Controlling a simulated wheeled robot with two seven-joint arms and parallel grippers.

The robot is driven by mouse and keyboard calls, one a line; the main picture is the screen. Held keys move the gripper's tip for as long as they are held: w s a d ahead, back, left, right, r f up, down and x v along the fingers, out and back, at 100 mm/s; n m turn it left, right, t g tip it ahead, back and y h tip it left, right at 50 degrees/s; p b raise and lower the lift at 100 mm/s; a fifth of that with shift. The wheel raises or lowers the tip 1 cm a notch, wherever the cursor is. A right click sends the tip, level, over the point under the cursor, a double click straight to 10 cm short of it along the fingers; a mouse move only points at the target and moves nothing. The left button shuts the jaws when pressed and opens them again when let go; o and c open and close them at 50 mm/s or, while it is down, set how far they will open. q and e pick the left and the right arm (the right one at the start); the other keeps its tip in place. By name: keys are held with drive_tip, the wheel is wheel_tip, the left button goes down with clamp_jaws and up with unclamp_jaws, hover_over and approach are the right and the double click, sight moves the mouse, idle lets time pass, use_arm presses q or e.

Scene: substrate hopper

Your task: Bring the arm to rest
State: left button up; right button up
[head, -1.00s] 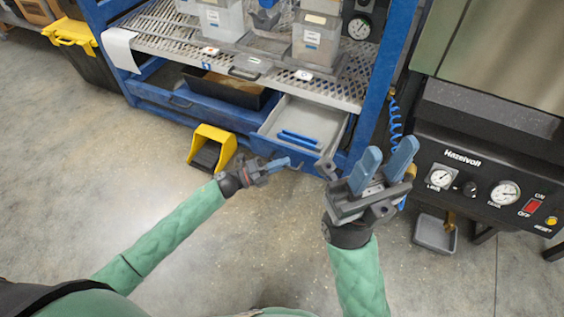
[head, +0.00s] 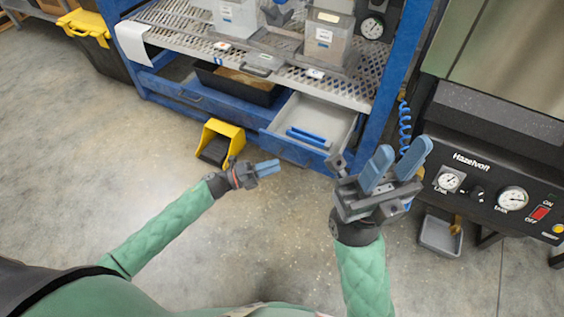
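My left gripper (head: 268,168) hangs over the concrete floor in front of the blue rack, to the right of a yellow foot pedal. Its blue fingers overlap in this view, so its opening cannot be judged. My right gripper (head: 398,163) is in front of the rack's right post. Its two blue fingers are spread apart with nothing between them, so it is open and empty. Both arms have green sleeves and stay clear of the rack's shelf.
The blue rack (head: 262,148) has a perforated metal shelf (head: 175,30) with bins. Below are an open grey drawer (head: 325,118) and a black tray (head: 262,97). The yellow pedal (head: 222,129) stands on the floor.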

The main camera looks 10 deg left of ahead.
use_arm(q)
drive_tip(key=shift+v, duration=0.8)
